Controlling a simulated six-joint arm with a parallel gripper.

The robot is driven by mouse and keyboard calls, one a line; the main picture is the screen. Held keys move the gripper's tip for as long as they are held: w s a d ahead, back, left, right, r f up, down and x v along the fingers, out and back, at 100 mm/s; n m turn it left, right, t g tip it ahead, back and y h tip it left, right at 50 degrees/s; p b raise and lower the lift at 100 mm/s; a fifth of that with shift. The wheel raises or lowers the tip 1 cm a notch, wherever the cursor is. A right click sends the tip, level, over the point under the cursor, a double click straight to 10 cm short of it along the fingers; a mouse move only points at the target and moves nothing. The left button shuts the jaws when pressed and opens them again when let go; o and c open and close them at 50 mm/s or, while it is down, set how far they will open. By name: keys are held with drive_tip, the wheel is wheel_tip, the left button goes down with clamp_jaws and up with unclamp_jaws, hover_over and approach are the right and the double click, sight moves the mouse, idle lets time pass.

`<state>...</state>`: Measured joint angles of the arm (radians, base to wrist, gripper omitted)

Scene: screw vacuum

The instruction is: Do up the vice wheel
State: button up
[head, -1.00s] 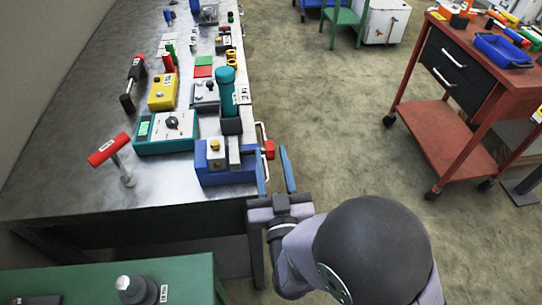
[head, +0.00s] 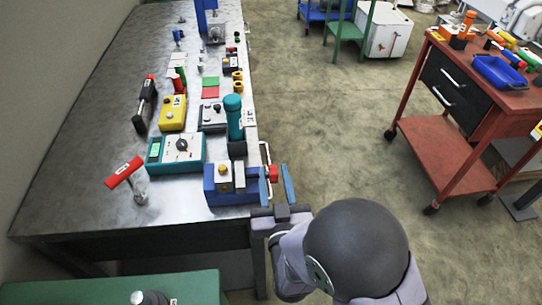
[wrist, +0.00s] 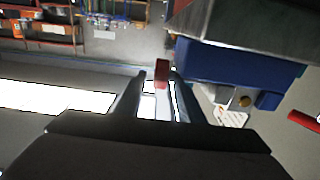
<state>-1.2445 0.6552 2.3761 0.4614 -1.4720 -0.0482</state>
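The vice (head: 234,195) is a blue block with grey jaws and a brass-coloured knob, at the near right edge of the metal bench. A small red part (head: 272,173), which looks like its wheel or handle, sticks out from its right side. It also shows in the wrist view (wrist: 161,72). My gripper (head: 276,178) is open at the bench edge, its two blue fingers apart with the red part between or just beyond their tips. In the wrist view the fingertips (wrist: 158,76) stand either side of it; contact cannot be made out.
A red trolley (head: 450,155) stands at right. The floor between is clear.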

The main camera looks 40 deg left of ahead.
drive_tip(key=shift+p+x, duration=0.65)
drive_tip(key=shift+x, duration=2.2)
drive_tip(key=shift+f, duration=0.1)
clamp_jaws()
